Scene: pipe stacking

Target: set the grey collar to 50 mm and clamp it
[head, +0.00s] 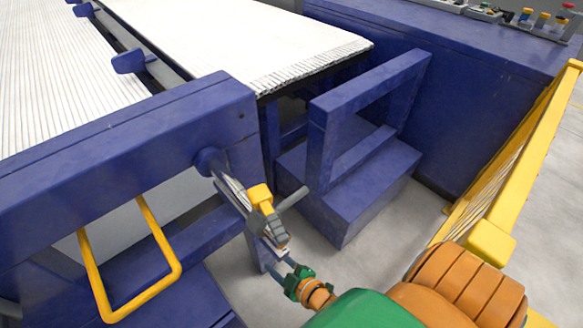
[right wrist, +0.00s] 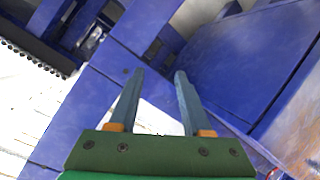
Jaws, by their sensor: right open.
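A rod with a pale scale strip (head: 231,193) sticks out from the blue frame toward the lower right. The grey collar (head: 270,224) sits around this rod toward its free end, with a yellow part (head: 260,196) on top and a grey bar to its right. I cannot read the scale or tell whether the collar is clamped. My right gripper (head: 281,266) is just below the rod's free end, open and empty. In the right wrist view its two fingers (right wrist: 160,74) stand apart, and I cannot make out the collar there. My left gripper is not in view.
The blue frame (head: 120,135) with a yellow loop handle (head: 170,255) is to the left. Blue steps (head: 350,195) stand behind the rod. A yellow rail (head: 505,185) runs along the right. White pipes (head: 250,45) lie beyond.

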